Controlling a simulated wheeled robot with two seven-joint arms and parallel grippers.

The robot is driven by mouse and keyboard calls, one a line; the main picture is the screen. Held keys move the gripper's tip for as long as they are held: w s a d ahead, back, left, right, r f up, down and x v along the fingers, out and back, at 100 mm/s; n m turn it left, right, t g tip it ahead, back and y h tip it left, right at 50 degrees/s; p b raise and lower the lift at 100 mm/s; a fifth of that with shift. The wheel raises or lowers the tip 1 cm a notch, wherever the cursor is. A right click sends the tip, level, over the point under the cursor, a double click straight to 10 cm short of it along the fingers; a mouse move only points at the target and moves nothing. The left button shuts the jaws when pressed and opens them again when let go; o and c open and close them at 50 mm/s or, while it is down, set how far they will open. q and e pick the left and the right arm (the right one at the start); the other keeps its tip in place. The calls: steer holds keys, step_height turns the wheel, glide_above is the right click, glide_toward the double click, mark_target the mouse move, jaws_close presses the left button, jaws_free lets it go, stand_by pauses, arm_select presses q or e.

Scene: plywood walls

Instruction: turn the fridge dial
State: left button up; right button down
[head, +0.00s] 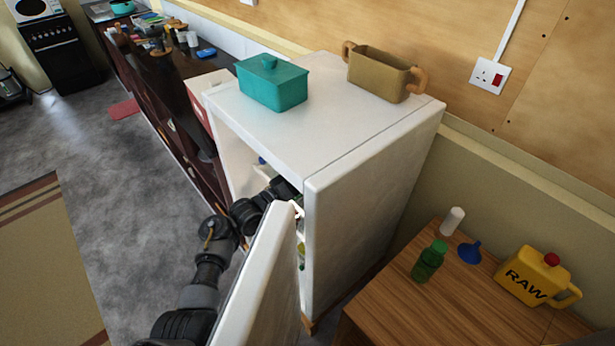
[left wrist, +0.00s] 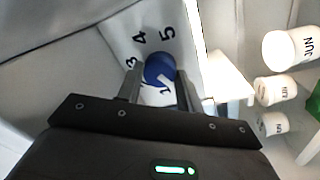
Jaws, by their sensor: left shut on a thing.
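The white fridge (head: 377,185) stands against the plywood wall with its door (head: 262,278) swung open toward me. My left arm reaches past the door into the fridge, and its gripper is hidden inside in the head view. In the left wrist view, the blue dial (left wrist: 159,70) sits on a white panel with black numbers, 3, 4 and 5 among them. My left gripper (left wrist: 160,82) has its two fingers on either side of the dial, shut on it. A white pointer mark on the dial faces the lower part of the panel, near the 1. My right gripper is not in view.
White labelled containers (left wrist: 290,47) stand on the fridge shelf right of the dial. A teal box (head: 272,84) and a brown two-handled pot (head: 380,74) sit on the fridge top. A wooden table (head: 455,290) with bottles stands at right.

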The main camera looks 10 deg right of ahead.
arm_select(q)
steer(key=o, duration=1)
steer(key=s+a+m+g, duration=0.1)
steer(key=s+a+m, duration=0.3)
steer(key=a+m, duration=0.5)
steer(key=m, duration=0.6)
steer(key=shift+s+a+r+g, duration=0.15)
steer(key=shift+s+a+g, duration=0.2)
steer(key=shift+a+g, duration=0.05)
